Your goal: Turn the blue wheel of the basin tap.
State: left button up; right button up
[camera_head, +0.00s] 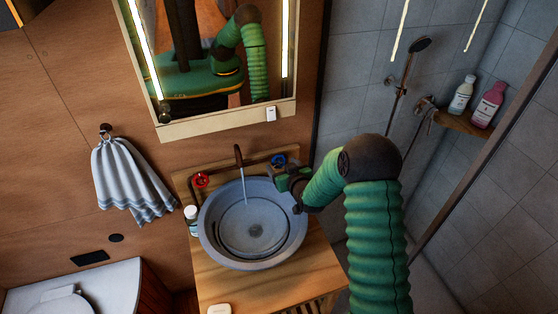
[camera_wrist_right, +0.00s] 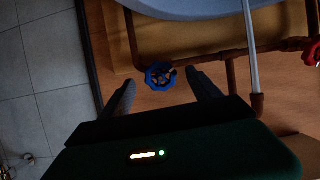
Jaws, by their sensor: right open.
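The blue wheel (camera_head: 278,160) of the tap sits on the pipe at the right behind the basin. In the right wrist view the blue wheel (camera_wrist_right: 160,75) lies between and just beyond my fingertips. My right gripper (camera_head: 284,174) is open at the wheel, its fingers (camera_wrist_right: 158,78) spread on either side; I cannot tell whether they touch it. The red wheel (camera_head: 201,180) is on the left end of the pipe and shows at the right edge of the wrist view (camera_wrist_right: 314,52). A pale stream runs from the spout (camera_head: 239,155) into the grey basin (camera_head: 211,246). My left gripper is out of view.
A wooden counter (camera_head: 280,283) carries the basin, a small bottle (camera_head: 192,218) and a white soap-like block (camera_head: 219,309). A mirror (camera_head: 215,60) hangs above. A striped towel (camera_head: 130,180) hangs at left. Shower bottles (camera_head: 488,106) stand on a shelf at right.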

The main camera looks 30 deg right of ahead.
aim_at(279, 163)
jog(key=x, duration=0.4)
jog(key=shift+d, duration=0.1)
jog(key=shift+r, duration=0.1)
jog(key=shift+s, duration=0.1)
jog(key=c, duration=1.4)
